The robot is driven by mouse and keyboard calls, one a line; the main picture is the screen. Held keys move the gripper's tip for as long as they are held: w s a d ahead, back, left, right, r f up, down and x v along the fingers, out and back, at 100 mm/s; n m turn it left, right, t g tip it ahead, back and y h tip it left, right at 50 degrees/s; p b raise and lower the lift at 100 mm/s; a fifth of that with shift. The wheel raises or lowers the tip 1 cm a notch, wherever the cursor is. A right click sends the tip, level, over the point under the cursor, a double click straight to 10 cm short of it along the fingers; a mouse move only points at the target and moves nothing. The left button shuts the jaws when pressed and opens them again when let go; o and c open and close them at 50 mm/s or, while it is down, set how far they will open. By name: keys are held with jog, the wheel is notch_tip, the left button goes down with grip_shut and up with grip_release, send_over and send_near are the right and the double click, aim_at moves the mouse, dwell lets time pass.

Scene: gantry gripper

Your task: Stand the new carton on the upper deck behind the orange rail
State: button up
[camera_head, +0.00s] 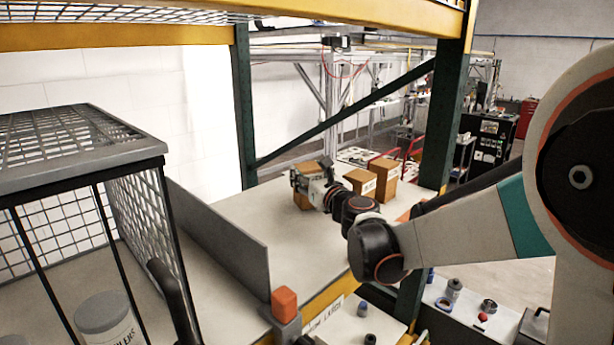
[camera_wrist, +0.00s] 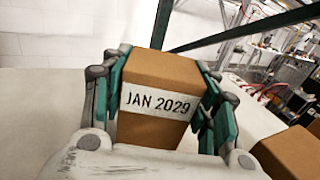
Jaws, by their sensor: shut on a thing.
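A brown carton (camera_wrist: 160,68) with a white "JAN 2029" label stands between the teal pads of my gripper (camera_wrist: 164,90) in the wrist view. My gripper is shut on it. In the head view my gripper (camera_head: 314,186) and the carton (camera_head: 302,201) are at the back of the pale deck (camera_head: 225,208). I cannot tell whether the carton's base touches the deck. Two brown cartons, one (camera_head: 360,181) nearer and one (camera_head: 384,172) farther, stand to the right. An orange-yellow rail (camera_head: 329,296) runs along the deck's front edge.
A grey divider (camera_head: 215,232) stands left of the open deck, with an orange block (camera_head: 284,302) at its front end. A mesh cage (camera_head: 80,150) fills the left. Dark green posts (camera_head: 244,105) and an overhead beam (camera_head: 110,37) frame the deck. Small parts lie on a lower surface.

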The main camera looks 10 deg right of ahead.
jog(key=shift+w+f, duration=0.1)
jog(key=shift+f, duration=0.3)
jog(key=shift+r, duration=0.1)
jog(key=o, duration=1)
jog(key=shift+f, duration=0.2)
jog(key=shift+r, duration=0.2)
